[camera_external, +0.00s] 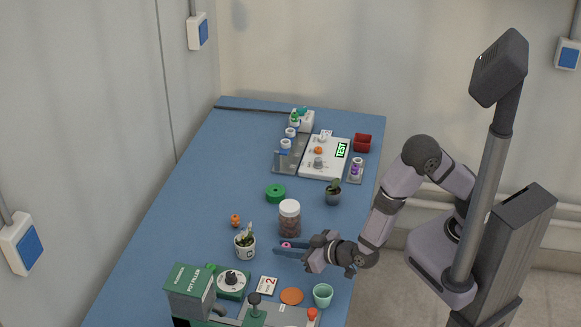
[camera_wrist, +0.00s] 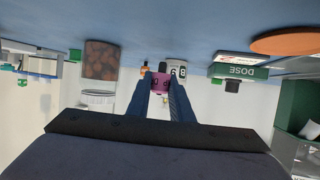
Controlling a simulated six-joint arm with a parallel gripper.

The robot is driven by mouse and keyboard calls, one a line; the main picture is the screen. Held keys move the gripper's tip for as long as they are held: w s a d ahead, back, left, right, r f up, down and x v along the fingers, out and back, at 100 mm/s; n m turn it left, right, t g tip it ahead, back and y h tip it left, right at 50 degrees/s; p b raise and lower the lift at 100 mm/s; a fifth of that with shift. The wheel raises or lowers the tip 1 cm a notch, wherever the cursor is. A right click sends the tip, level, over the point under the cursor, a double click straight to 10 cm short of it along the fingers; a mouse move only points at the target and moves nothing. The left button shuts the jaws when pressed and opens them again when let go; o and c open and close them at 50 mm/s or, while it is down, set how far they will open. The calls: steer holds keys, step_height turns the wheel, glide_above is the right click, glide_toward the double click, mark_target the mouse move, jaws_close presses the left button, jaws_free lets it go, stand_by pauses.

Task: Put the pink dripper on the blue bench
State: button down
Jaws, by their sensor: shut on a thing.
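The pink dripper (camera_external: 286,245) is small and sits between the fingertips of my gripper (camera_external: 283,249). In the wrist view the pink dripper (camera_wrist: 161,82) shows between the two dark blue fingers of my gripper (camera_wrist: 160,85), with a dark part at its top edge. My gripper is shut on it. The blue bench (camera_external: 200,190) lies under my gripper. I cannot tell whether the dripper is touching the bench or held a little above it.
A green pot filler machine (camera_external: 192,290), an orange disc (camera_external: 291,296) and a teal cup (camera_external: 323,294) are in front. The bench's left side is clear.

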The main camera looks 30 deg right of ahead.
steer(key=shift+f, duration=1.1)
steer(key=shift+f, duration=0.1)
steer(key=shift+f, duration=0.1)
steer(key=c, duration=1.6)
jaws_free()
steer(key=shift+r, duration=0.25)
steer(key=v, duration=1.2)
steer(key=shift+d+f, duration=0.1)
